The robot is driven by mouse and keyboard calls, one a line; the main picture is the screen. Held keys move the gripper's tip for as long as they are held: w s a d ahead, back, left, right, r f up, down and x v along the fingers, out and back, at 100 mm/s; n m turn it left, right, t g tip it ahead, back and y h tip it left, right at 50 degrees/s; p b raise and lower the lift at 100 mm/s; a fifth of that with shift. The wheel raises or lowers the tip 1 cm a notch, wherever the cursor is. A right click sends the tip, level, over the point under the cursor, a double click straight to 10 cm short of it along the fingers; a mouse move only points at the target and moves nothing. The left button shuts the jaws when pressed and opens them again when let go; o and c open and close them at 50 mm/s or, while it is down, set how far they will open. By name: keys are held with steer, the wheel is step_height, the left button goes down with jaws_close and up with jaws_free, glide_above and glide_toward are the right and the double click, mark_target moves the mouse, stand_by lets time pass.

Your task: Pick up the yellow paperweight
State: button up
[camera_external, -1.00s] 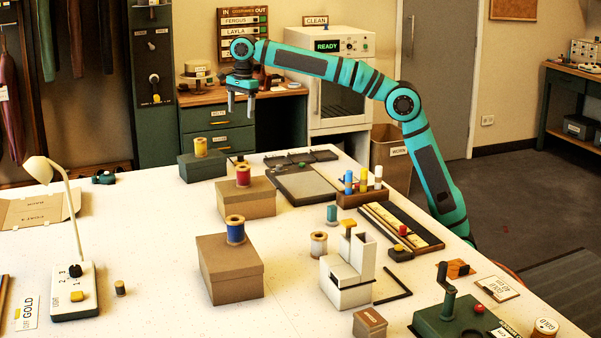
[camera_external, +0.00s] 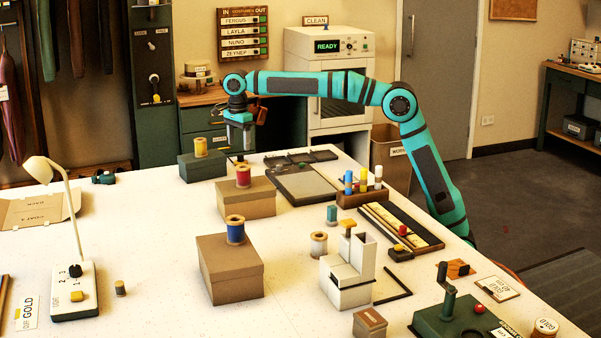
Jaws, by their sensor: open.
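I cannot tell for sure which thing is the yellow paperweight. A yellow-topped spool (camera_external: 201,147) stands on a dark green box at the far left. My gripper (camera_external: 239,150) hangs fingers down over the far end of the table, right of that spool and behind the red spool. It is open, with nothing visible between its fingers.
A red spool (camera_external: 243,174) and a blue spool (camera_external: 235,230) stand on brown boxes. A desk lamp (camera_external: 60,190) rises at the left. A white stepped block (camera_external: 347,275) and a rack of coloured tubes (camera_external: 362,196) stand to the right. The table's left middle is fairly clear.

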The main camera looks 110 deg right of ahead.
mark_target(240, 156)
steer(key=shift+s+f, duration=0.2)
steer(key=shift+f, duration=2.95)
